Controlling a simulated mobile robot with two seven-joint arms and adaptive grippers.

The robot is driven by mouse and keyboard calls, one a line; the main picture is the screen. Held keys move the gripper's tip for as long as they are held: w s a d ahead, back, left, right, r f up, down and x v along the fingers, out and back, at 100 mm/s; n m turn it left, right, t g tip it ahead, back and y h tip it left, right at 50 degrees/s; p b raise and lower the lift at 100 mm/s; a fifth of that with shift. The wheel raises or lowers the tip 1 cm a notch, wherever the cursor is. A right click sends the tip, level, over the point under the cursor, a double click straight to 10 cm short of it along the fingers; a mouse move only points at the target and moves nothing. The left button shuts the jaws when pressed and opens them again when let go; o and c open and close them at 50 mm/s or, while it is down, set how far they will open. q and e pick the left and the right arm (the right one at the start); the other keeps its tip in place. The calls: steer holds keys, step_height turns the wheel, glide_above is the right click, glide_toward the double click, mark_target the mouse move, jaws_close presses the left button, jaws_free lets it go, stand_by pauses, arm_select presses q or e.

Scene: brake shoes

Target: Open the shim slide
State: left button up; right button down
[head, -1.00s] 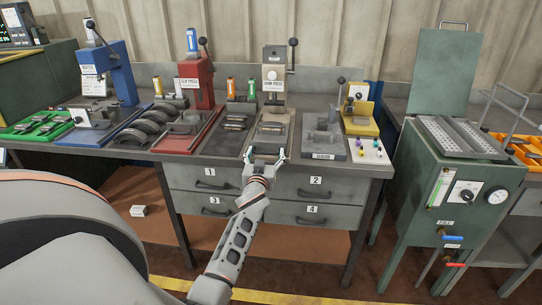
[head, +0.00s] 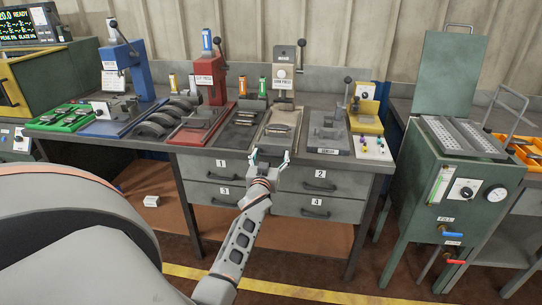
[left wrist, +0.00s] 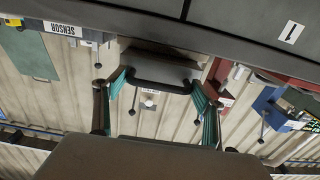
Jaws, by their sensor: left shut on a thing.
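The shim press (head: 282,85) stands on the middle bench. A flat tray-like slide (head: 270,143) extends in front of it to the bench's front edge, with a small metal part (head: 281,128) on it. My left gripper (head: 270,155) is at the slide's front end. In the left wrist view, the scene appears inverted. There my left gripper's teal-lined fingers (left wrist: 162,92) are on either side of a dark bar handle (left wrist: 165,86) on the grey slide front (left wrist: 160,66). The gripper is shut on this handle, though the exact contact is hard to see. My right gripper is not in view.
Drawers (head: 320,179) lie under the bench top, close to my left gripper. A red press (head: 208,88) and blue press (head: 128,72) stand to the left. A grey block fixture (head: 328,135) is to the right. A green machine (head: 460,165) stands farther right.

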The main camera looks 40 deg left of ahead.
arm_select(q)
steer(key=shift+d, duration=0.15)
steer(key=o, duration=1.3)
steer(key=v, duration=0.7)
steer(key=shift+s+d, duration=0.15)
steer(key=shift+s, duration=0.1)
